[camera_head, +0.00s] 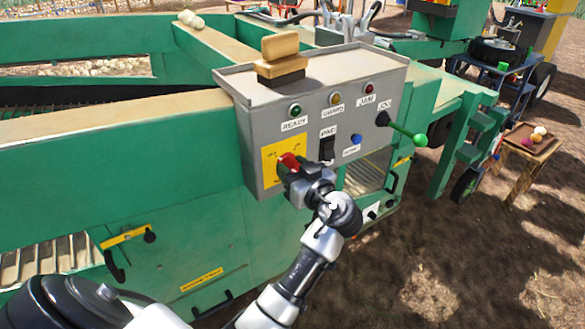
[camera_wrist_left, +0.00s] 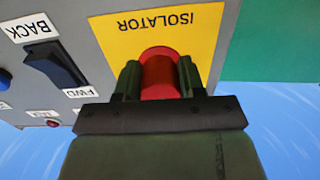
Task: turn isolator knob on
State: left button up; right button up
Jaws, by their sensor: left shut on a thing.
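The red isolator knob (camera_head: 289,160) sits on a yellow plate (camera_head: 271,172) at the lower left of the grey control box (camera_head: 258,122). In the left wrist view the knob (camera_wrist_left: 160,74) lies between the two dark fingers, under the upside-down word ISOLATOR. My left gripper (camera_head: 286,169) is shut on the knob, with a finger on each side of it. The gripper hides part of the plate and its lower markings. My right gripper does not show in either view.
Beside the plate are a black rocker switch (camera_head: 327,148), a blue button (camera_head: 356,139) and a lever with a green ball (camera_head: 420,140). Lamps line the box's upper face. A tan block (camera_head: 281,57) stands on top. Open dirt ground lies at the right.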

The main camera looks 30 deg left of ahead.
pick_arm(q)
jog(key=shift+r+m+p, duration=0.1)
jog(key=shift+m+p, duration=0.35)
jog(key=shift+m, duration=0.75)
jog(key=m+p, duration=0.2)
jog(key=m, duration=0.2)
jog(key=shift+r, duration=0.1)
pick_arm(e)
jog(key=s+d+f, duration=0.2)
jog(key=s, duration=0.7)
pick_arm(q)
jog(key=shift+m+p, duration=0.6)
jog(key=shift+m, duration=0.5)
jog(key=m+p, duration=0.3)
jog(key=m, duration=0.1)
jog(key=shift+r+m, duration=0.15)
jog(key=shift+m, duration=0.15)
jog(key=m+p, duration=0.2)
jog(key=m, duration=0.1)
jog(key=shift+m+p, duration=0.8)
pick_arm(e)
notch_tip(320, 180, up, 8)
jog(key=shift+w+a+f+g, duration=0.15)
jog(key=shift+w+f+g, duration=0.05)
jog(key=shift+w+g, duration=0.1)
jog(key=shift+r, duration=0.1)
